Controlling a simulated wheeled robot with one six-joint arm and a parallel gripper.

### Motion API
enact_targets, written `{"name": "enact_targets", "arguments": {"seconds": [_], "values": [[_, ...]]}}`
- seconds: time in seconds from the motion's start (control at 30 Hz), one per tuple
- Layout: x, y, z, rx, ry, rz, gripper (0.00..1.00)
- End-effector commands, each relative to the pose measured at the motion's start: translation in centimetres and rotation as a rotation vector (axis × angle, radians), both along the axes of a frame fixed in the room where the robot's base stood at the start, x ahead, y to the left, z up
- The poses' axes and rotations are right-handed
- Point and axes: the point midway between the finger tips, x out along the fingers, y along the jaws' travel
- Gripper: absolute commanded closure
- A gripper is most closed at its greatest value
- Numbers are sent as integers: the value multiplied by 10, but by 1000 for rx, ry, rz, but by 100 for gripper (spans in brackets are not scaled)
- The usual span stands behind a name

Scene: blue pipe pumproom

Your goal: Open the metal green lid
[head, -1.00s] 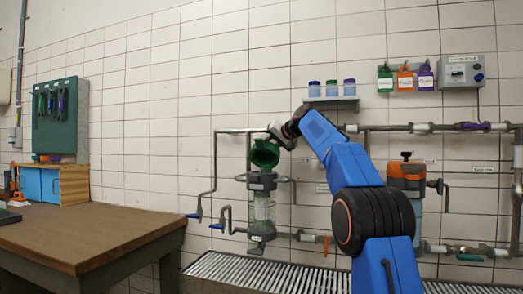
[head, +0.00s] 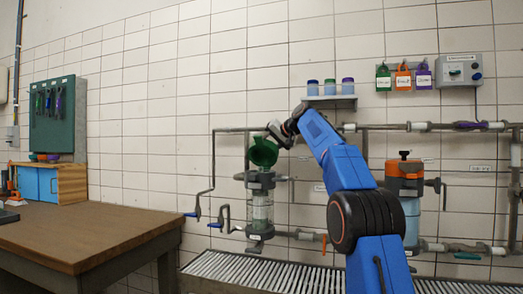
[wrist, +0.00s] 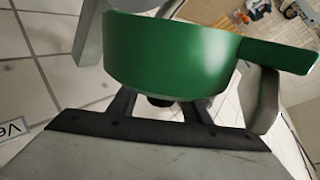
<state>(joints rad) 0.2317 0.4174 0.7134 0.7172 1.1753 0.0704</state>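The green lid (head: 264,152) stands tilted up on its steep side above the clear-bodied filter housing (head: 260,207) on the wall pipework in the head view. Its round hollow faces the left front. My gripper (head: 279,132) is at the upper right of the lid, against or very close behind it. In the wrist view the lid (wrist: 170,55) fills the upper middle, with a flat green tab at the right. Grey finger-like parts show apart on both sides of it, and the gripper looks open. Whether they touch the lid is unclear.
Pipes (head: 400,126) run along the tiled wall, with an orange-topped filter (head: 404,178) right of my arm. A shelf (head: 331,102) with jars is above my gripper. A crank handle (head: 198,207) is at left. A wooden table (head: 80,237) fills the lower left.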

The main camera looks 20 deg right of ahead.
Motion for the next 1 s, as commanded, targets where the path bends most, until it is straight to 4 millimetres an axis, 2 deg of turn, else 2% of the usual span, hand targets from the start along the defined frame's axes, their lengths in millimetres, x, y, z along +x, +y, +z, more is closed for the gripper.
{"name": "enact_targets", "arguments": {"seconds": [0.17, 0.33, 1.0], "values": [[-1, 0, 1, 0, 0, 0, 56], [-12, -7, 8, -1, -2, -1, 56], [-111, -64, 67, -1, -1, -2, 56]]}}
